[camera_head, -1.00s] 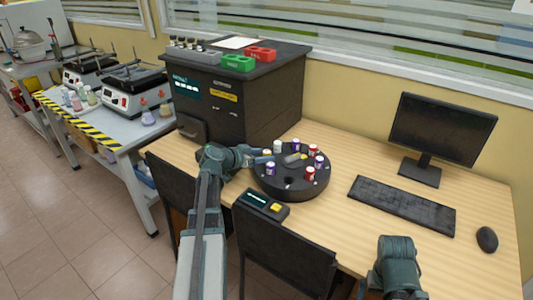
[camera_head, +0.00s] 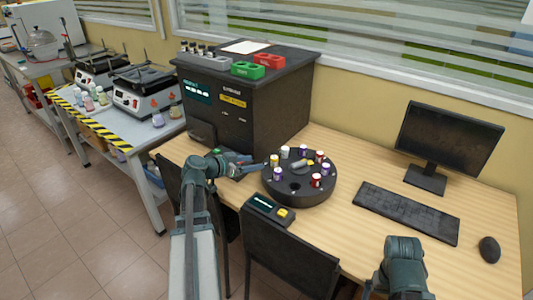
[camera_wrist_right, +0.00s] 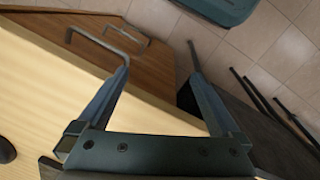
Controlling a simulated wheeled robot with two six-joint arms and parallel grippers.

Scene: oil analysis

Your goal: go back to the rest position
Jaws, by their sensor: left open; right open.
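My left gripper (camera_head: 258,163) is open at the left edge of the round black carousel (camera_head: 293,196), low over the desk. Its tips are near the carousel's rim; whether they touch it I cannot tell. The carousel holds several small vials, among them a red one (camera_head: 316,181) and a purple one (camera_head: 278,174). My right arm comes in at the bottom right of the head view, its gripper out of that picture. In the right wrist view my right gripper (camera_wrist_right: 158,60) is open and empty, above the desk's front edge.
A small black device with a yellow button (camera_head: 269,209) lies before the carousel. A dark cabinet (camera_head: 240,110) stands behind. A keyboard (camera_head: 405,212), monitor (camera_head: 447,138) and mouse (camera_head: 489,249) are on the right. A black chair (camera_head: 285,260) stands at the desk's front.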

